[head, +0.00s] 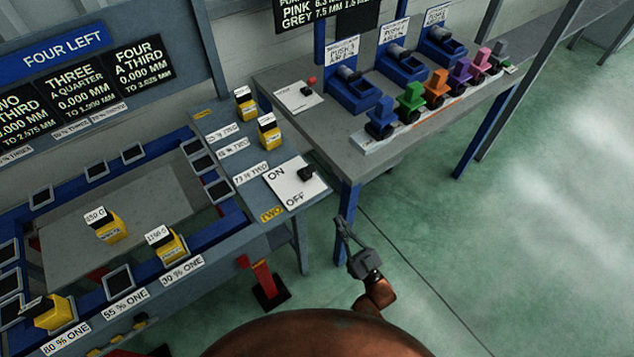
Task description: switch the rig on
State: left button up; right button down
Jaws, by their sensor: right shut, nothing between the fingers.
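A white switch plate (287,190) marked ON and OFF lies on the near right corner of the blue-grey bench. Its black knob (306,174) sits on the right part of the plate; I cannot tell which word it points to. My left gripper is not in view.
Yellow weights (268,133) stand on the bench and on the blue frame (222,243). Colored blocks (411,100) line the grey table (350,150), with blue holders (352,95) behind. A red post (266,278) stands below. The green floor to the right is clear.

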aim_at(317, 189)
jog(key=shift+s+a+r+y, duration=0.1)
jog(key=shift+r+y, duration=0.05)
jog(key=shift+r, duration=0.25)
jog(key=shift+s+a+r+y, duration=0.1)
jog(key=shift+r+y, duration=0.05)
jog(key=shift+r, duration=0.25)
jog(key=shift+w, duration=0.1)
jog(key=x, duration=1.4)
